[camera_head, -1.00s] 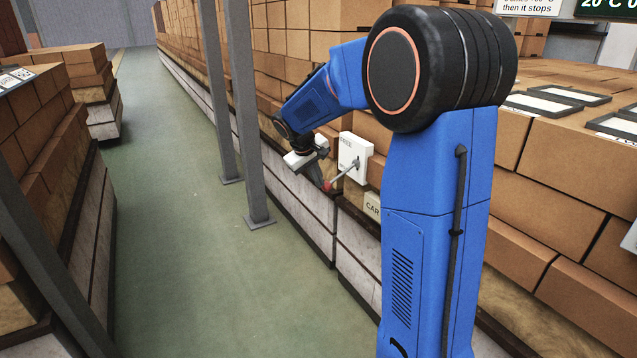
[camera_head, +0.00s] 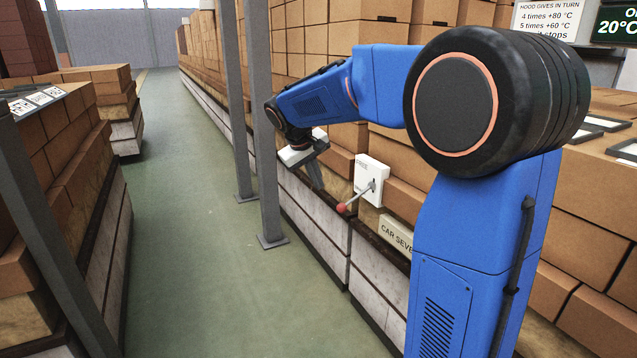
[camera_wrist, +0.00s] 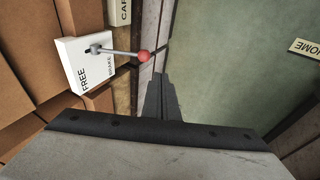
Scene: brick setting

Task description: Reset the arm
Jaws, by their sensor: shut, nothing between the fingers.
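My gripper (camera_head: 317,183) hangs from my blue arm in the head view, over the side of the brick stacks at the aisle's edge. In the wrist view its fingers (camera_wrist: 160,98) are together and empty. A white lever box (camera_head: 371,178) is fixed to the brick stack, just right of the gripper and apart from it. Its lever has a red knob (camera_head: 341,207) pointing out to the left and down. In the wrist view the box (camera_wrist: 82,68) reads FREE and BRAKE, and the red knob (camera_wrist: 143,56) lies up and left of the fingertips.
A sign (camera_head: 396,239) beginning "CAR SEVE" sits below the box. A HOME sign (camera_wrist: 305,47) shows at right in the wrist view. Grey posts (camera_head: 262,130) stand left of my arm. Brick stacks (camera_head: 75,165) line the left. The green aisle floor (camera_head: 190,220) is clear.

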